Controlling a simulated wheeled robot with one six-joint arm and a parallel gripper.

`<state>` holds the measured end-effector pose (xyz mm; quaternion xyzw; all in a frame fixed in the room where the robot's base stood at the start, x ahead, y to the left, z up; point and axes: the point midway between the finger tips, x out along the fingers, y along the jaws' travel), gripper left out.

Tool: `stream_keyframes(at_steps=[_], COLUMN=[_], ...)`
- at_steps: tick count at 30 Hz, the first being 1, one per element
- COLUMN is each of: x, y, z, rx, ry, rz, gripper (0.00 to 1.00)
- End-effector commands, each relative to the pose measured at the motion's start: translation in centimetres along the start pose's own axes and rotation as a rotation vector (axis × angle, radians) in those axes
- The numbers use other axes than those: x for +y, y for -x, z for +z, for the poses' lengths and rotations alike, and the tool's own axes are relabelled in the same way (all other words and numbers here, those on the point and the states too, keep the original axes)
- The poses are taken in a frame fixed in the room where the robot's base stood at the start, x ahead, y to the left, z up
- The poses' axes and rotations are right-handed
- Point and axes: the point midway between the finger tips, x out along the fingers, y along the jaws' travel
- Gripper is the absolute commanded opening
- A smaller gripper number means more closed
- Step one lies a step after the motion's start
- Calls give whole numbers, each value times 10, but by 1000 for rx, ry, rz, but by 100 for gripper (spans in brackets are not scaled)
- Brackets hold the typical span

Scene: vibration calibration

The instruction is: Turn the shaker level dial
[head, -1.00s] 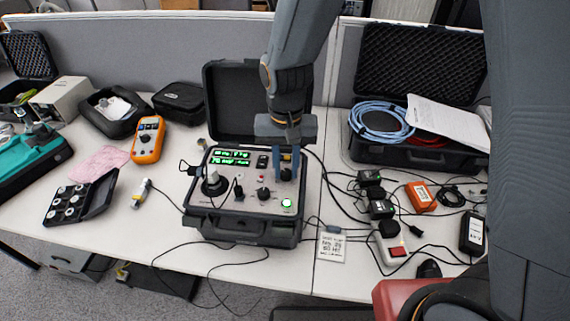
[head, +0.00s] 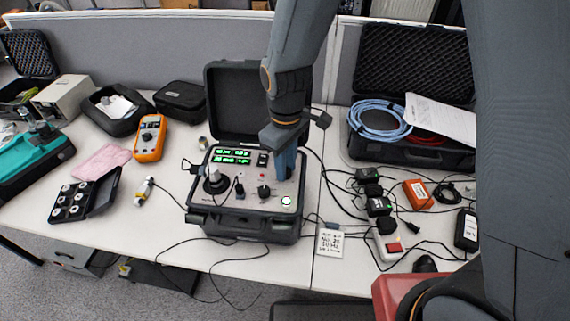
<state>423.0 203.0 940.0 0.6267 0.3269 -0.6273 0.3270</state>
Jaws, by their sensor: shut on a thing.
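The shaker calibrator (head: 242,224) is a dark case with its lid (head: 240,98) open, standing on the white table. Its grey panel carries a green lit display (head: 231,156), a round shaker head (head: 214,181) at the left, a small black knob (head: 264,191) and a green lit button (head: 286,202). My gripper (head: 285,174) points down at the panel's right upper part, with its blue fingers shut on a dial. The fingers hide most of that dial, and its marks cannot be read.
An orange multimeter (head: 150,138) and a black tray of round parts (head: 82,200) lie to the left. An open case with a blue cable (head: 379,122) stands at the right. Cables, small black boxes and a white card (head: 330,243) lie right of the calibrator.

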Motion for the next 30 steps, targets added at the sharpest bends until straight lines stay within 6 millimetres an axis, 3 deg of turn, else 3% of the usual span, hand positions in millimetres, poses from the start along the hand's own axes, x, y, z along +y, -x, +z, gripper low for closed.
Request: stream_keyframes(at_steps=[15,30], x=[1,1], y=[2,2], z=[-2,-2], rx=[5,5], ry=[418,558], rz=[4,5], gripper=[0,0])
